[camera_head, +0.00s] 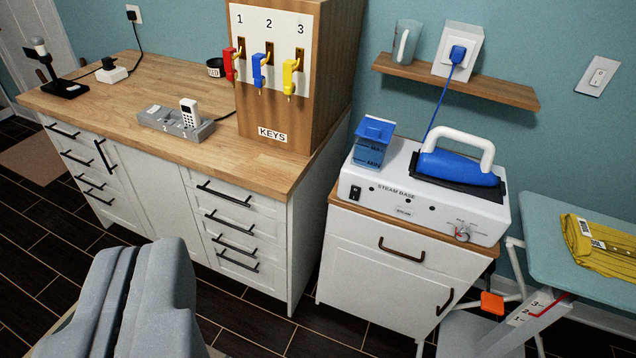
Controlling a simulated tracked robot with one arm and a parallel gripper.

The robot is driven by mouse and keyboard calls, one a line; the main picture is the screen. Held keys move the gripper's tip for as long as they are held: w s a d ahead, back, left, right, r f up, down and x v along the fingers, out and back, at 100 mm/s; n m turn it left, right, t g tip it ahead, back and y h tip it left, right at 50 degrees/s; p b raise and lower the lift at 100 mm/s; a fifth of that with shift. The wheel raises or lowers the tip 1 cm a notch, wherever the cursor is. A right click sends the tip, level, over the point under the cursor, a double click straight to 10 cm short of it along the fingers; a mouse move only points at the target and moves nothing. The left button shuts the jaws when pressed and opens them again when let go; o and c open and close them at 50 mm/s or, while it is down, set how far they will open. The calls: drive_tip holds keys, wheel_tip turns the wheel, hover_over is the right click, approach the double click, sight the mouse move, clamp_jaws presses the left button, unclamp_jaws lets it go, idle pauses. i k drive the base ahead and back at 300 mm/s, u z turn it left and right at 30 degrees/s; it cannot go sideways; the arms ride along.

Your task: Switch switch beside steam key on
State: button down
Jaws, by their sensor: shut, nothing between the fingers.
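The white steam base (388,168) stands on a small cabinet right of centre. A black rocker switch (354,193) sits at the left end of its front face. A small key marked STEAM (404,211) is in the middle of that face, with small dark round spots near it. Whether the rocker is on or off is too small to tell. My gripper (141,262) is at the lower left, shut and empty, with its grey fingers together. It is in front of the wooden-topped counter, well left of the steam base and touching nothing that I can see.
A blue iron (458,166) and a blue water tank (371,145) sit on the steam base. A blue cord runs up to a wall socket. The ironing board (560,225) is at right. A wall switch (598,77) is upper right.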

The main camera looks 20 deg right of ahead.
sight(355, 191)
drive_tip(key=z, duration=0.35)
drive_tip(key=i, duration=1.05)
drive_tip(key=z, duration=0.8)
drive_tip(key=k, duration=0.85)
drive_tip(key=z, duration=0.15)
drive_tip(key=i, duration=0.9)
drive_tip(key=u, duration=0.05)
